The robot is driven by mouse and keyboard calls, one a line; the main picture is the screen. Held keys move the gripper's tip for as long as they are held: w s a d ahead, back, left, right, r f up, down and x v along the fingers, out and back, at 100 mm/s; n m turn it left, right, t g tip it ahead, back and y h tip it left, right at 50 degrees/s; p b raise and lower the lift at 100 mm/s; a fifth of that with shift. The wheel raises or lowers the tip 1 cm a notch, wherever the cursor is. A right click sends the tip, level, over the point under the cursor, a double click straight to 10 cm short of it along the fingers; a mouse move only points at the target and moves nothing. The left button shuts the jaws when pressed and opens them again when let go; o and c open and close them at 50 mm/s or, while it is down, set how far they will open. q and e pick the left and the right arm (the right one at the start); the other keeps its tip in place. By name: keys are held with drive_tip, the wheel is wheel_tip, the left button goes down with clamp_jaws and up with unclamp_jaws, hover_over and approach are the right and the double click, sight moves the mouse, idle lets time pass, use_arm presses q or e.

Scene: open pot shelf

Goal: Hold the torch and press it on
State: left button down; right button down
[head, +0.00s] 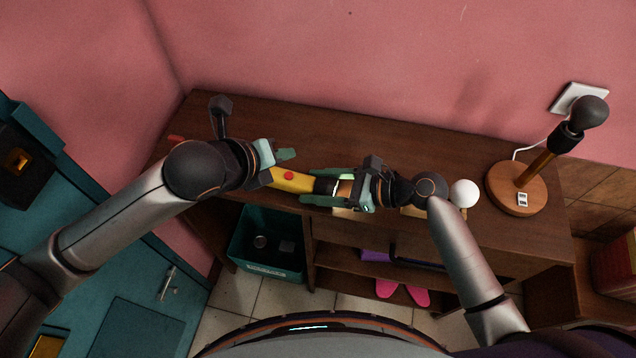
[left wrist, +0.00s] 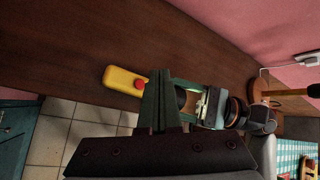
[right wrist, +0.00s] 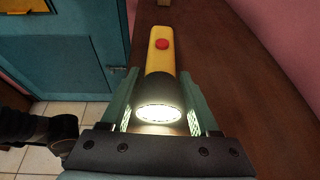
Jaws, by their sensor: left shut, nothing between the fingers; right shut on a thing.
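The torch has a yellow body (head: 291,180) with a red button (head: 288,175) and a dark head. My right gripper (head: 312,190) is shut around the dark head and holds the torch level over the top of the shelf unit. In the right wrist view the torch (right wrist: 161,60) points its lens (right wrist: 158,112) at the camera, and the lens glows bright white. My left gripper (head: 288,155) is shut and empty, close beside the yellow body. In the left wrist view its fingertips (left wrist: 160,76) appear just right of the red button (left wrist: 138,84); I cannot tell whether they touch it.
A desk lamp (head: 516,190) with a round wooden base stands at the right end of the wooden top (head: 330,140). A white ball (head: 464,193) is beside my right arm. A teal bin (head: 268,262) sits below at left. The back of the top is mostly clear.

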use_arm(q)
drive_tip(key=shift+r, duration=0.95)
use_arm(e)
drive_tip(key=shift+c, duration=0.2)
unclamp_jaws()
drive_tip(key=shift+d, duration=0.15)
drive_tip(key=v, duration=1.1)
drive_tip(key=shift+s+d+r, duration=0.15)
drive_tip(key=shift+s+d, duration=0.05)
drive_tip(key=shift+d, duration=0.1)
